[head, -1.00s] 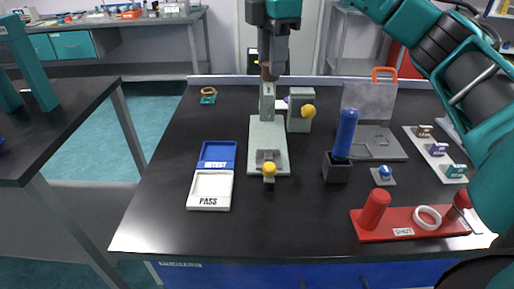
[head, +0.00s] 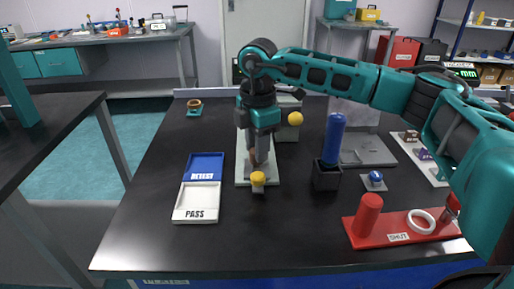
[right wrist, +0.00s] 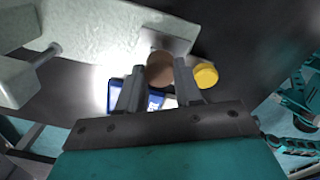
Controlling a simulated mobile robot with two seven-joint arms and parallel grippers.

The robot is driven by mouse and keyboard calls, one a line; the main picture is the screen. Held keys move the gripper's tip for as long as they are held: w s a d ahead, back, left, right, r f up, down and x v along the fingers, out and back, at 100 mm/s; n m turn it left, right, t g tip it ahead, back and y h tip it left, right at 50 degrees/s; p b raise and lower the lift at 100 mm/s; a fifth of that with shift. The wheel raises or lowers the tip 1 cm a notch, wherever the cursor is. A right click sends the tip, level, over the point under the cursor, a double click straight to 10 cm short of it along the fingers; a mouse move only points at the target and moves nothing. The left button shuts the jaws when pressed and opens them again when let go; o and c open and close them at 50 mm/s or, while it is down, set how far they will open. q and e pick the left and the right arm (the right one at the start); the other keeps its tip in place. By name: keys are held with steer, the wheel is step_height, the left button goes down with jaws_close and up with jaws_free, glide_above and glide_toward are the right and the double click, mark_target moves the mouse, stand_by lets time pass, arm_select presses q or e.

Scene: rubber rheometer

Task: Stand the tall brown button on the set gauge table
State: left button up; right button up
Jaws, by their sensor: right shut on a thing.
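My right gripper (head: 258,160) points down over the set gauge, a pale green-grey stand (head: 242,176) on the dark bench. It is shut on the tall brown button (right wrist: 159,68), whose round end shows between the fingers in the right wrist view. In the head view the fingers mostly hide the button. The gauge table (right wrist: 172,38) is a small grey plate close to the button's end; I cannot tell whether they touch. A yellow knob (head: 258,178) is at the gauge's front and shows beside the button in the wrist view (right wrist: 205,75). My left gripper is out of view.
Blue RETEST and white PASS trays (head: 196,203) lie left of the gauge. A blue cylinder in a black holder (head: 326,178) stands close on the right. A red SHUT fixture (head: 405,228) is at front right. The bench's front middle is clear.

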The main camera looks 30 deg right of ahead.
steer(key=shift+f, duration=0.25)
steer(key=shift+f, duration=0.1)
steer(key=o, duration=1)
step_height(320, 180, up, 12)
steer(key=shift+s+r+p, duration=0.15)
steer(key=shift+p, duration=0.45)
steer(key=shift+s, duration=0.1)
